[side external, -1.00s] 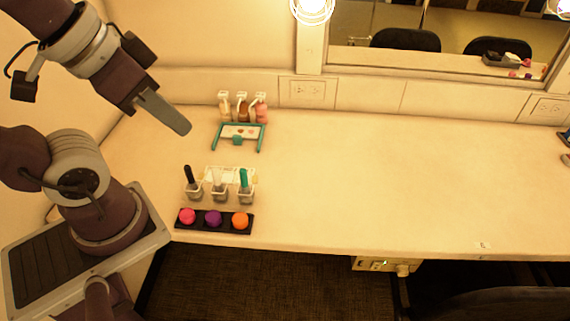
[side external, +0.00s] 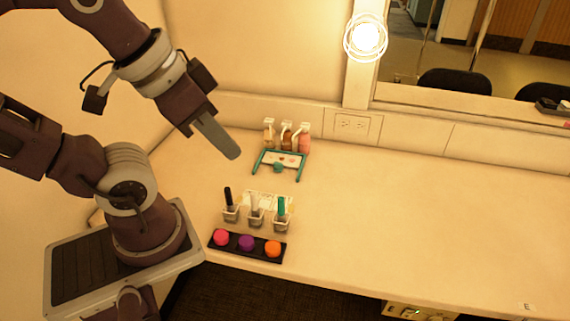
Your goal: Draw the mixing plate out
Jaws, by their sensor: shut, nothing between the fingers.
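A small white plate with darker spots (side external: 289,161), which looks like the mixing plate, sits in a teal frame (side external: 300,172) near the back of the counter. A teal knob (side external: 278,168) shows at its front edge. The plate lies in front of several pump bottles. My gripper (side external: 235,155) is shut and empty, tilted down toward the right. Its tip appears left of the teal frame, apart from it in the picture; its height above the counter is hard to judge.
Pump bottles (side external: 304,140) stand behind the frame. In front are clear cups (side external: 282,223) holding a black, a pale and a teal tool, with a pale sheet (side external: 262,199) behind them. A black tray (side external: 259,253) holds pink, purple and orange pots. The counter's right side is clear.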

